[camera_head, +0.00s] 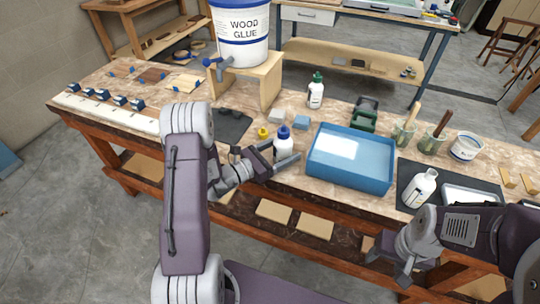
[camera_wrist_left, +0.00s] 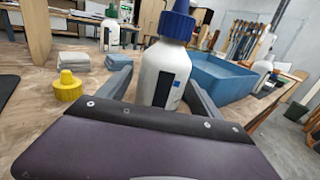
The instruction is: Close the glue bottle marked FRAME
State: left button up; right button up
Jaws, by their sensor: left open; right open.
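A white bottle with a blue cap (camera_head: 283,148) stands upright on the bench near its front edge. My left gripper (camera_head: 268,158) is open, with its fingers either side of this bottle (camera_wrist_left: 165,72); whether they touch it is unclear. A loose yellow cap (camera_head: 262,133) sits on the bench left of the bottle, also in the left wrist view (camera_wrist_left: 68,88). A green-capped bottle (camera_head: 316,92) stands farther back. Another white bottle (camera_head: 420,188) stands at the right. The word FRAME is not legible on any bottle. My right gripper (camera_head: 387,266) is open and empty, low at the bench's front.
A blue tray (camera_head: 350,178) lies right of the blue-capped bottle. A wood glue bucket (camera_head: 241,35) with a tap stands on a wooden stand (camera_head: 268,84) behind. Brush pots (camera_head: 403,134) stand at the right.

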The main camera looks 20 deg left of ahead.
pick_arm(q)
jog(key=v, duration=0.9)
jog(key=shift+s+a, duration=0.15)
jog(key=shift+s, duration=0.15)
jog(key=s+d+f+m+g, duration=0.3)
jog(key=s+d+m+g, duration=1.1)
jog(key=s+g, duration=0.15)
jog(key=s+a+f+m+g+y, duration=0.2)
jog(key=s+a+f+m+y, duration=0.3)
jog(key=m, duration=0.3)
jog(key=w+a+r+m+t+y, duration=0.3)
jog(key=w+a+m+t+y, duration=0.1)
jog(key=w+m+y, duration=0.1)
jog(key=shift+w+a+m, duration=0.3)
jog(key=shift+a+m, duration=0.1)
jog(key=shift+m, duration=0.4)
